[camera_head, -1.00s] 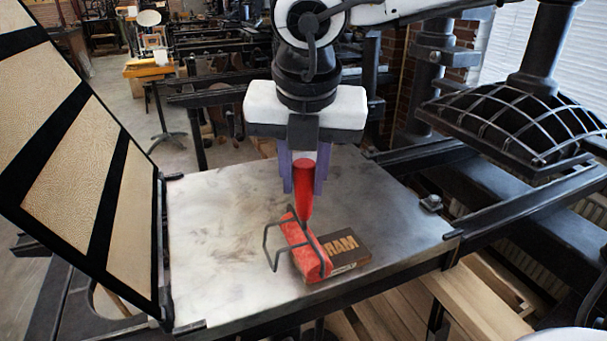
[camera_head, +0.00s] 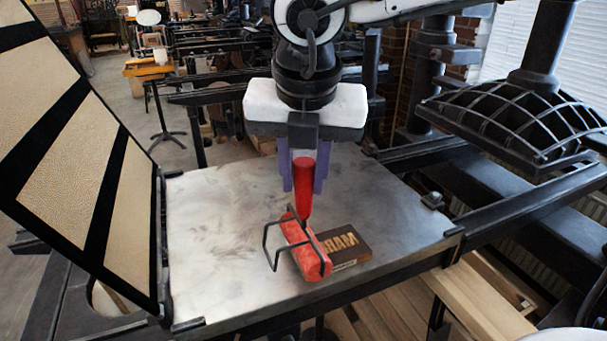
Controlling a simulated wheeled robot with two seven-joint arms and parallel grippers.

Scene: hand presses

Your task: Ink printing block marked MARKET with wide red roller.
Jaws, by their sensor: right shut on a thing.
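My right gripper (camera_head: 304,185) is shut on the red handle (camera_head: 304,188) of the wide red roller (camera_head: 306,247). The handle stands nearly upright between the purple fingers. The roller, in its dark wire frame, lies at a slant over the left part of a dark printing block (camera_head: 348,258) and appears to touch it. Tan raised letters show on the block's right part; the roller hides the rest. The block lies on the grey metal press bed (camera_head: 215,220). My left gripper is not in view.
A hinged frame with tan panels (camera_head: 70,185) stands open on the left of the bed. A dark ribbed press head (camera_head: 525,125) hangs at the upper right. The bed's left and back areas are clear.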

